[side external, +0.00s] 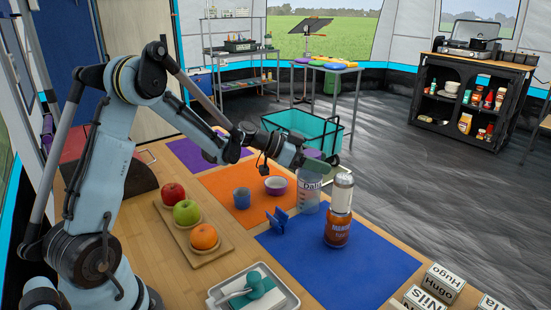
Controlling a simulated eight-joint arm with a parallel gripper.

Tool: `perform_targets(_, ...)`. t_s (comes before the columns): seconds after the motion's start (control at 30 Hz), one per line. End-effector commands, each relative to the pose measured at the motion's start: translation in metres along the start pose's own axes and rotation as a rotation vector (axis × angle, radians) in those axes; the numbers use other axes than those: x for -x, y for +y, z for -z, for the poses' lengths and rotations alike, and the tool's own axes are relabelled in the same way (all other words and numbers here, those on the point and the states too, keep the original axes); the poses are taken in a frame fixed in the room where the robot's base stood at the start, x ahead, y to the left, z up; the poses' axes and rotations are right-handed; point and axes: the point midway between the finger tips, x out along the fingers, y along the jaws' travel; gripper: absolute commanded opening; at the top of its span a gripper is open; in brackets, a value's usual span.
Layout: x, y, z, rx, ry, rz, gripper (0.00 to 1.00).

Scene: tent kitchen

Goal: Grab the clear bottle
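The clear bottle (310,196) stands upright on the work table, near the corner where the orange and blue mats meet. It has dark lettering and a purplish top. My gripper (322,161) reaches in from the left at the height of the bottle's upper part and overlaps it in the picture. One finger shows in front of the bottle's top; the other is hard to make out. I cannot tell whether the fingers touch the bottle or how far apart they are.
An orange bottle with a silver top (338,230) stands close at the right on the blue mat (370,265). A fruit board (213,246) and tray (285,300) lie nearer.

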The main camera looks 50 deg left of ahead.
Motion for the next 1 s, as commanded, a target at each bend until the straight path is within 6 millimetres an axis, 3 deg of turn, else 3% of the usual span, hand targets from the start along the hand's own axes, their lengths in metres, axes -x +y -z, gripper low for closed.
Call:
perform_targets(0.03, 0.000, 0.000, 0.000, 0.000, 0.000, 0.000, 0.39)
perform_targets(0.23, 0.000, 0.000, 0.000, 0.000, 0.000, 0.000, 0.08)
perform_targets(0.67, 0.004, 0.000, 0.009, 0.000, 0.000, 0.000, 0.07)
perform_targets(1.0, 0.025, 0.000, 0.060, 0.000, 0.001, 0.000, 0.07)
